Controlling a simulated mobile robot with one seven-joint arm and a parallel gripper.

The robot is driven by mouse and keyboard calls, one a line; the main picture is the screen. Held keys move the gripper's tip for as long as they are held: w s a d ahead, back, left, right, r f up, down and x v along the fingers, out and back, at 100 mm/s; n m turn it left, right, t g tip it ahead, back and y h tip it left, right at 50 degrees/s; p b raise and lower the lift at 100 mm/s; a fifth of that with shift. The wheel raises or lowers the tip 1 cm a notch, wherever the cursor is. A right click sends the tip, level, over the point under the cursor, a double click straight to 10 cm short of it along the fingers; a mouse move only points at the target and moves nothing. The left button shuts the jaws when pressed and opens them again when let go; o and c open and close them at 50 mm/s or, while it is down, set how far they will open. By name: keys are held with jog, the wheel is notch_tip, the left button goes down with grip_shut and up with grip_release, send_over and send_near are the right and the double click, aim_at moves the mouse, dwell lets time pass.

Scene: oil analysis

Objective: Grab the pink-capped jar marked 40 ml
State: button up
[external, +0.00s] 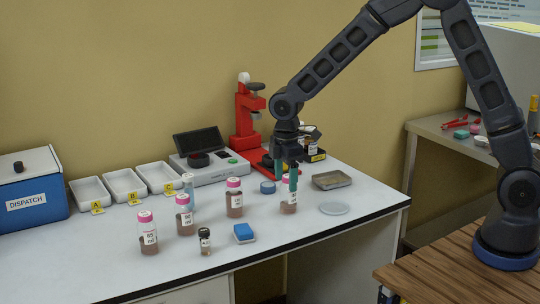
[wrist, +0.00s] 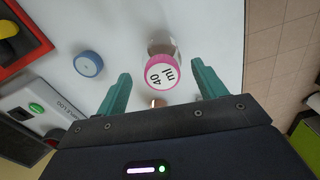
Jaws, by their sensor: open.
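The pink-capped jar marked 40 ml (wrist: 161,71) is in the wrist view, seen from above with its label readable on the cap. It lies between the lines of my two green fingers, a little beyond their tips. In the external view this jar (external: 289,205) stands upright on the white bench (external: 330,238), with brown contents. My gripper (external: 287,178) is open and empty above it, fingers pointing down and partly covering its cap. My gripper also shows in the wrist view (wrist: 160,82).
Other pink-capped jars (external: 234,200) (external: 184,218) (external: 148,238) stand to the left. A blue lid (external: 267,187), a metal tray (external: 332,180), a glass dish (external: 334,208) and a blue block (external: 243,232) lie nearby. A red stand (external: 244,115) rises behind.

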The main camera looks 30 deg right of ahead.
aim_at(287, 192)
jog(key=shift+s+d+f, duration=0.1)
jog(key=shift+f, duration=1.25)
jog(key=shift+s+d+f, duration=0.1)
jog(key=shift+f, duration=1.25)
jog(key=c, duration=1.1)
jog(key=shift+r, duration=0.15)
